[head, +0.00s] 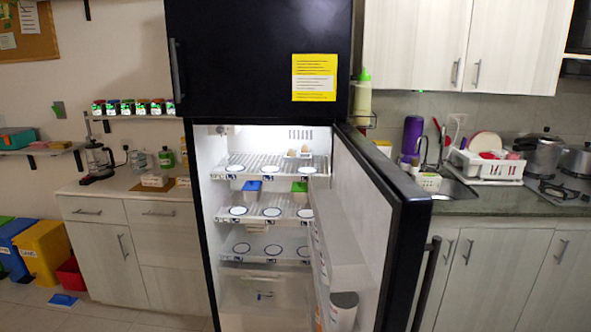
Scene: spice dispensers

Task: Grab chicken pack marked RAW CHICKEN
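A black fridge (262,62) stands in the middle of the head view with its lower door (375,215) open to the right. Inside, a blue item (252,186) and a green item (299,187) show just below the top shelf (265,165). Round white discs with dark rims lie on the shelves. I cannot make out any pack marked RAW CHICKEN; labels inside are too small to read. A clear drawer (255,292) is at the bottom. Neither of my grippers is in view.
The open door blocks part of the fridge's right side. A counter (120,187) with a coffee maker (98,160) is at left. A sink, dish rack (488,165) and pots (543,153) are at right. Coloured bins (45,250) and a blue item (62,300) are on the left floor.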

